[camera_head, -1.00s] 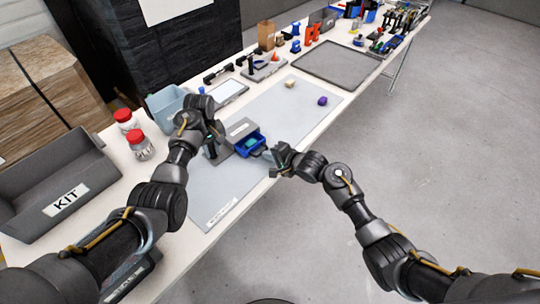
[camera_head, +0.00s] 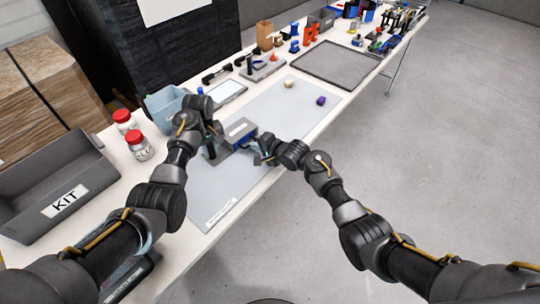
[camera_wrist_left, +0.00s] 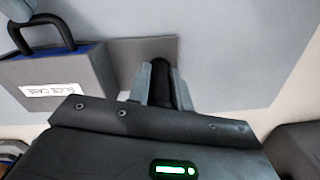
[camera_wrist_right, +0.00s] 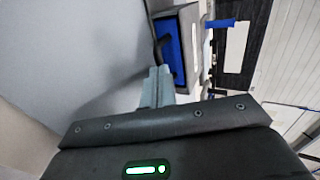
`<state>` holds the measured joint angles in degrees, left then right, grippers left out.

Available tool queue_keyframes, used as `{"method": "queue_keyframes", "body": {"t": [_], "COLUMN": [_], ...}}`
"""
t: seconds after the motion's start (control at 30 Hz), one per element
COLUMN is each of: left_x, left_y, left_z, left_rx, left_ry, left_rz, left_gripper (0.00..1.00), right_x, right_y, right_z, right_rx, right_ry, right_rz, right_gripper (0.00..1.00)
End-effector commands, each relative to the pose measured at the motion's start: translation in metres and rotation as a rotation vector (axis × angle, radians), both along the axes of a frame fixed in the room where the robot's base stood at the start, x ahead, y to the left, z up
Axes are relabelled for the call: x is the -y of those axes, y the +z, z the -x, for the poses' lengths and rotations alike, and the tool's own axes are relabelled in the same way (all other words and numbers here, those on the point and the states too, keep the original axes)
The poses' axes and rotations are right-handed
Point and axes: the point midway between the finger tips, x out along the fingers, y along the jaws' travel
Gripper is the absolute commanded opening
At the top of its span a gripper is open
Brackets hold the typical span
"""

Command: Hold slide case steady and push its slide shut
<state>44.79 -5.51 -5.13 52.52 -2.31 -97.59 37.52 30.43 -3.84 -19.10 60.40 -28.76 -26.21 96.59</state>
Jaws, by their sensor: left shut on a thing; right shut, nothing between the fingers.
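The slide case (camera_head: 240,130) is a grey box with a white label, on the mat in the head view. It also shows in the left wrist view (camera_wrist_left: 50,80), labelled "SLIDE CASE". My left gripper (camera_wrist_left: 160,85) is shut on a black upright grip on the grey plate beside the case. The blue slide (camera_wrist_right: 172,48) shows at the case's open end, with a dark handle on its front. My right gripper (camera_wrist_right: 157,88) is shut and empty, with its fingertips close to the slide's front. I cannot tell whether they touch, or whether the slide is flush.
A purple block (camera_head: 321,100) and a beige block (camera_head: 289,84) lie on the mat (camera_head: 225,188) beyond the case. A grey KIT bin (camera_head: 50,185), red-lidded jars (camera_head: 139,146) and a light blue bin (camera_head: 165,104) stand to the left. The table's edge runs under my right gripper.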

Motion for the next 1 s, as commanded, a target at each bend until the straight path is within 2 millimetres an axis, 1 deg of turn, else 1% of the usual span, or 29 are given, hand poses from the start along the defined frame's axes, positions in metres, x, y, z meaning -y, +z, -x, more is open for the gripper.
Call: {"method": "queue_keyframes", "body": {"t": [0.07,0.17,0.27,0.37,0.4,0.7,0.83,1.0], "left_x": [0.001,0.001,0.001,0.001,0.001,0.001,0.001,0.001], "left_y": [0.000,0.000,0.000,0.000,0.000,0.000,0.000,0.000], "left_z": [0.000,0.000,0.000,0.000,0.000,0.000,0.000,0.000], "left_rx": [0.000,0.000,0.000,0.000,0.000,0.000,0.000,0.001], "left_ry": [-0.003,-0.003,-0.002,-0.002,-0.001,-0.001,-0.001,-0.001], "left_rz": [0.001,0.001,0.001,0.000,0.000,0.000,0.000,0.000], "left_gripper": [0.00,0.00,0.00,0.00,0.00,0.00,0.00,0.00], "right_x": [0.001,0.007,0.016,0.031,0.035,0.073,0.083,0.088], "right_y": [0.000,0.002,0.004,0.008,0.014,0.044,0.052,0.056], "right_z": [0.002,0.007,0.017,0.031,0.036,0.074,0.084,0.091], "right_rx": [0.000,-0.001,0.000,0.001,0.002,0.004,0.002,0.001], "right_ry": [0.002,-0.001,0.000,-0.002,-0.001,0.000,0.000,0.000], "right_rz": [-0.001,-0.002,-0.001,0.000,-0.002,0.001,0.000,0.001], "right_gripper": [0.00,0.00,0.00,0.00,0.00,0.00,0.00,0.00]}}
